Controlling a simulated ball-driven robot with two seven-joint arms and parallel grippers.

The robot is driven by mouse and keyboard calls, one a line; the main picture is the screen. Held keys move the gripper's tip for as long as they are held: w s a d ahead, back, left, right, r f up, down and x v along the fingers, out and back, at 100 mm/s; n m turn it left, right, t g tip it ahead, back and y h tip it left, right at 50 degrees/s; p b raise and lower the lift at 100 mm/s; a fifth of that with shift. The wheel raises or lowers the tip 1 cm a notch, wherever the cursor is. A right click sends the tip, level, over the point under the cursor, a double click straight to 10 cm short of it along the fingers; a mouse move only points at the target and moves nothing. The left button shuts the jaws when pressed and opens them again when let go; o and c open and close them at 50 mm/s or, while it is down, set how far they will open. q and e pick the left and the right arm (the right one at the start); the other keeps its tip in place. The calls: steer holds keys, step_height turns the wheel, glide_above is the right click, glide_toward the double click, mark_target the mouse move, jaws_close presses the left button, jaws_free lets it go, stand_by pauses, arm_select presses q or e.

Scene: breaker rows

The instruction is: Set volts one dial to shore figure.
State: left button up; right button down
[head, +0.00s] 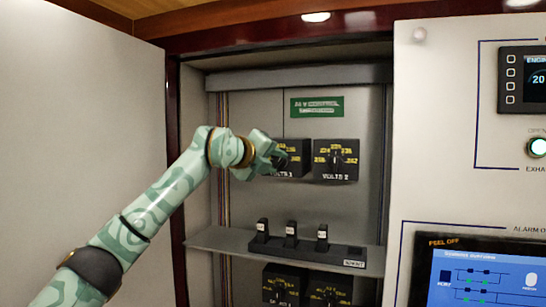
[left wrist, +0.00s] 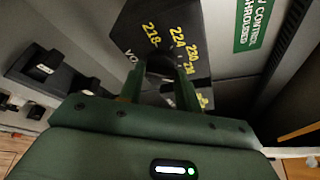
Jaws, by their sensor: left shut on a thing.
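The volts one dial (head: 295,166) is a black box with yellow figures, on the cabinet's back panel, labelled VOLTS 1. My left gripper (head: 279,161) is at its front and covers its left part. In the left wrist view, my left gripper (left wrist: 160,88) is shut on the dark knob (left wrist: 160,64) of this dial. Yellow figures 218 and 224 and more beyond them show on the dial face (left wrist: 140,22). The knob's pointer is hidden between the fingers, so its setting cannot be told. My right gripper is not in view.
The similar VOLTS 2 dial (head: 336,173) stands close on the right. Below is a ledge (head: 215,240) with a black row of upright levers (head: 291,233), and more dials (head: 283,285) lower down. A green label (head: 317,107) is above. The cabinet's side walls bound the recess.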

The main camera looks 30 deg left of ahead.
arm_select(q)
steer(key=shift+r+m, duration=0.15)
steer(key=shift+m, duration=0.15)
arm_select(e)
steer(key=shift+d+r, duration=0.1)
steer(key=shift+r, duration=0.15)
arm_select(q)
steer(key=o, duration=1)
steer(key=shift+c, duration=0.2)
steer(key=shift+w+a, duration=0.1)
